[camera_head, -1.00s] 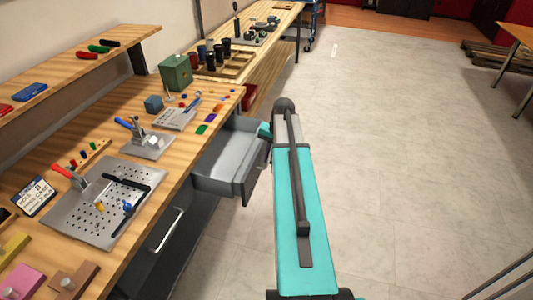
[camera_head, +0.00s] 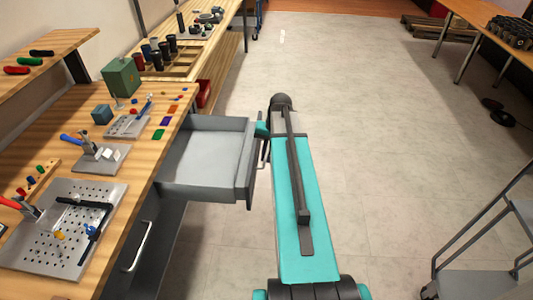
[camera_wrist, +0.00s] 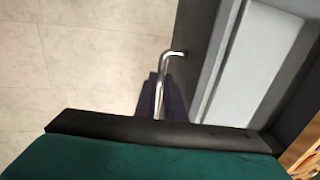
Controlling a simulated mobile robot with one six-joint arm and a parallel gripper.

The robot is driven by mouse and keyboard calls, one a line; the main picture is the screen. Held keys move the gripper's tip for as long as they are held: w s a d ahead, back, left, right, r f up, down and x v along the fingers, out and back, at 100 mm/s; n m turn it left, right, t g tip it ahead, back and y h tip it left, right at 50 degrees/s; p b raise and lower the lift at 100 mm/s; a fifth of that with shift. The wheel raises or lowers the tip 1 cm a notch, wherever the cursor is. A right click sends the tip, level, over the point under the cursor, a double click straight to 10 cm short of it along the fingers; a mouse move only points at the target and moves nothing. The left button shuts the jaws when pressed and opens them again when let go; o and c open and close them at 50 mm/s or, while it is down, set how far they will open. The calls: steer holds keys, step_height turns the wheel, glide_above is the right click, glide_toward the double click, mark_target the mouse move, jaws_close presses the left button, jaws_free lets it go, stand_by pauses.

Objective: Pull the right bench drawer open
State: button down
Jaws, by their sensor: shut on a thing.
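The right bench drawer (camera_head: 208,150) stands well out from the bench in the head view, and its grey inside looks empty. In the wrist view its dark front (camera_wrist: 205,45) carries a bright metal bar handle (camera_wrist: 163,75). My gripper (camera_wrist: 162,100) is shut on the handle, with its dark fingers on both sides of the bar.
The wooden bench top (camera_head: 110,185) holds a perforated plate (camera_head: 65,228), small clamps and a green box (camera_head: 122,77). Another drawer handle (camera_head: 140,246) is nearer on the bench front. A grey cart (camera_head: 490,250) stands at the lower right.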

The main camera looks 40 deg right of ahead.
steer(key=shift+w+r, duration=0.1)
steer(key=shift+w, duration=0.15)
steer(key=c, duration=2.1)
jaws_free()
steer(key=shift+a, duration=0.1)
steer(key=shift+s+r, duration=0.1)
steer(key=shift+s+d+r+b, duration=0.3)
steer(key=shift+r+b, duration=0.05)
steer(key=shift+r, duration=1.85)
steer(key=shift+s+d+r+b, duration=0.3)
steer(key=shift+d+r, duration=0.05)
steer(key=shift+r, duration=1.9)
steer(key=shift+s+d+r+b, duration=0.3)
steer(key=shift+r+b, duration=0.05)
steer(key=shift+r, duration=1.85)
steer(key=shift+s+f, duration=0.1)
